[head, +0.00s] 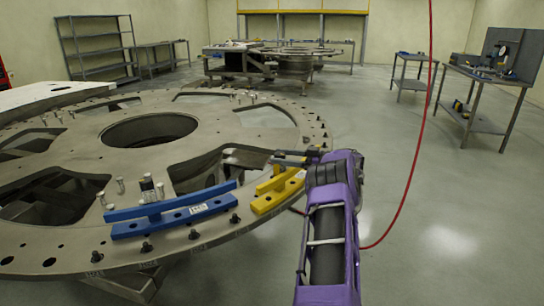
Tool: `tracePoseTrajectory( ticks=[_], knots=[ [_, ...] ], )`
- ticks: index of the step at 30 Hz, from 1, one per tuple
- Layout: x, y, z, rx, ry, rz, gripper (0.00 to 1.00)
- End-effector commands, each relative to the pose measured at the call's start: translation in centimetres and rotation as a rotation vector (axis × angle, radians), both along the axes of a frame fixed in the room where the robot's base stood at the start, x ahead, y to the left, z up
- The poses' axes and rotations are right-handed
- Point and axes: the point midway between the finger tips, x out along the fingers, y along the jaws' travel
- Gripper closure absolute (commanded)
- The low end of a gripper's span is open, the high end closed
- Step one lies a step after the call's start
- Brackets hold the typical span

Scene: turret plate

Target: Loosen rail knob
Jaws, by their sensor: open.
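The large round grey turret plate (66,243) fills the left half of the head view. A blue rail (172,217) with a raised bar lies near its front rim. Dark knobs or bolts stand in front of it, such as this knob (193,234). A yellow rail (277,193) lies to its right, close to the plate's right rim. My gripper (284,158) is at the end of the purple arm, just beyond and above the yellow rail. Its jaws are open, though small in the view. I cannot tell whether it touches anything, and the arm hides part of the rim.
Several small pins stand on the plate, which has wide openings and a central hole. A red hose (414,150) hangs down to the right of my arm. Workbenches (487,78) stand at the back right. The floor (455,215) on the right is clear.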

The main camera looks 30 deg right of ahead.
Motion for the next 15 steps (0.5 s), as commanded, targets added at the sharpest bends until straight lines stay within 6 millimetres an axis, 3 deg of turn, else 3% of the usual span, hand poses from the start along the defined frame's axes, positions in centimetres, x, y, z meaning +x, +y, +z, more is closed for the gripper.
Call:
tracePoseTrajectory(
  ticks=[9,15],
  knots=[
    [-6.0,-5.5,-0.1,0.000,0.000,-0.003,0.23],
    [-8.7,-7.9,-0.1,-0.001,-0.001,-0.001,0.23]
  ],
)
